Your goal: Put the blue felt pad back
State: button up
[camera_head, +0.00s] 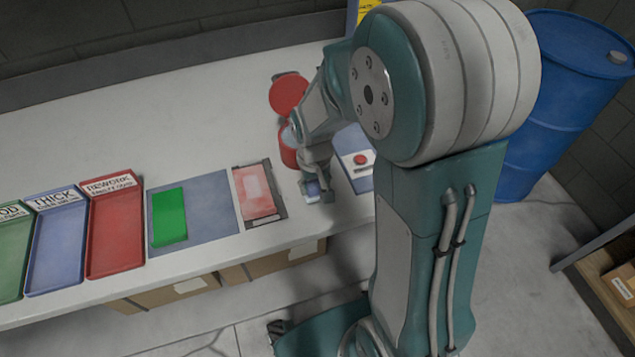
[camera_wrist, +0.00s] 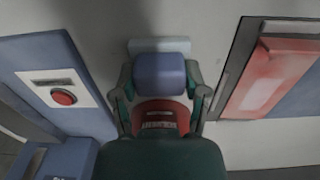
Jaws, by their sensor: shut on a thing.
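My gripper (camera_head: 316,180) is over the table's front part, between the red pad and the red-button panel. In the wrist view my gripper (camera_wrist: 160,92) has a finger on each side of a rounded blue block (camera_wrist: 160,71), which looks like the blue felt pad, and is shut on it. A pale blue flat piece (camera_wrist: 160,45) shows just past the block; I cannot tell whether they are joined. In the head view only a small blue bit (camera_head: 312,188) shows at the fingertips. The arm hides part of the table.
A red block (camera_head: 258,190) lies on a dark-edged plate. Left of it are a blue-grey mat with a green block (camera_head: 168,216) and red (camera_head: 115,235), blue and green labelled trays. A red-button panel (camera_head: 358,160) stands right. A red can (camera_head: 288,148) is behind.

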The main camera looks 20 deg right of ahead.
jog(key=shift+a, duration=0.25)
jog(key=shift+d, duration=0.1)
jog(key=shift+d, duration=0.2)
jog(key=shift+a+f, duration=0.15)
jog(key=shift+f, duration=0.4)
jog(key=o, duration=1.3)
jog(key=shift+r, duration=0.1)
notch_tip(320, 180, up, 12)
jog(key=shift+a+f, duration=0.1)
jog(key=shift+f, duration=0.05)
